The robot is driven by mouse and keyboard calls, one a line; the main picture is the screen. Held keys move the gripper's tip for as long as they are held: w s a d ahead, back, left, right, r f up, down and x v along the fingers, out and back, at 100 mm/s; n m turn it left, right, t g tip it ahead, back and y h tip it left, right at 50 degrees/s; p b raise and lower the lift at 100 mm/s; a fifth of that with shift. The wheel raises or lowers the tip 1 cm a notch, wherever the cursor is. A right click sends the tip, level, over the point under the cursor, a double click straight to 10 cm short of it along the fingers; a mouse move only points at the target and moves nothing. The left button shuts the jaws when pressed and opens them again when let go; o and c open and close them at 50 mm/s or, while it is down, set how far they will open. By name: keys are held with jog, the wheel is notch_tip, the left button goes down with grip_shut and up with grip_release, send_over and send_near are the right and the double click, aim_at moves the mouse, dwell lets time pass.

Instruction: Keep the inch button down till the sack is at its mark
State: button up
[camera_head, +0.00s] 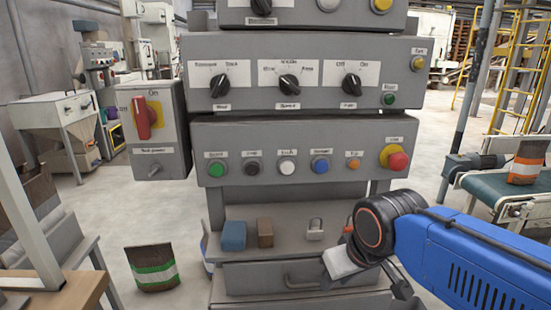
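The button panel (300,140) has a row of push buttons. The white button (287,167) in the middle of the row has a small label that seems to read "Inch", but it is blurred. A brown sack with an orange and white band (527,162) stands on the green belt conveyor (490,190) at the far right. I cannot make out a mark there. My gripper (345,262) is below and right of the panel, in front of the shelf, apart from the buttons. Its fingers are mostly hidden by my wrist, so its opening is unclear.
Green (217,170), black (252,168), blue (320,165) and orange (353,164) buttons flank the white one. A red emergency stop (398,160) is at the right. A red switch handle (142,118) sticks out at left. The shelf (280,222) holds a blue block, brown block and padlock.

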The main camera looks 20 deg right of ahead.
jog(key=shift+w, duration=0.15)
grip_shut()
dwell(1.6)
